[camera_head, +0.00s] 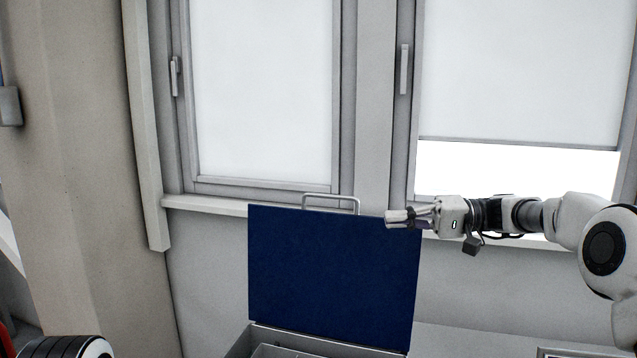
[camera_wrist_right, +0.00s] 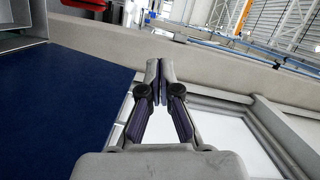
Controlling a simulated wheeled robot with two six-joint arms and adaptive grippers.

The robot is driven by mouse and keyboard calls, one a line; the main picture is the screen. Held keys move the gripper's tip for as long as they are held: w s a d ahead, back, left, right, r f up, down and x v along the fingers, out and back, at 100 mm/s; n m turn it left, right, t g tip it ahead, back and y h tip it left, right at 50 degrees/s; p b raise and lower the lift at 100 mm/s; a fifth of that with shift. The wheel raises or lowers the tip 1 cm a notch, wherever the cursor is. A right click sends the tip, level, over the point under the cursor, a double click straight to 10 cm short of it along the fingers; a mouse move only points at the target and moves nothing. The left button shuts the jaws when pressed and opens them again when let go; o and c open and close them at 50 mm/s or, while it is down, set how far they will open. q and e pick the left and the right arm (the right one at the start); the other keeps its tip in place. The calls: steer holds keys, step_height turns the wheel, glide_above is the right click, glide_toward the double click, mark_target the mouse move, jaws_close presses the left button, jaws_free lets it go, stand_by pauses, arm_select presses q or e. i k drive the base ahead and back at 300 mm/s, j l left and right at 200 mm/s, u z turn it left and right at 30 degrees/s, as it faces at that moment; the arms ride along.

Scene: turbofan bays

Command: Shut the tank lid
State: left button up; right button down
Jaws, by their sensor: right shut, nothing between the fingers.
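The tank lid (camera_head: 333,275) is a dark blue panel standing upright, open, with a metal handle (camera_head: 331,198) on its top edge. The grey tank (camera_head: 248,345) shows at the bottom of the head view, mostly cut off by the frame. My right gripper (camera_head: 389,219) is shut and empty, at the lid's upper right corner; I cannot tell whether it touches the lid. In the right wrist view the gripper (camera_wrist_right: 159,66) has its fingertips together, with the blue lid (camera_wrist_right: 60,105) to the left. My left gripper is not in view.
A windowsill (camera_head: 215,204) and two windows with blinds (camera_head: 265,90) lie behind the lid. A beige pillar (camera_head: 80,150) stands at the left. A red object (camera_wrist_right: 90,4) shows at the top of the right wrist view.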

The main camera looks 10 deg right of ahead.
mark_target(348, 277)
steer(key=i, duration=0.95)
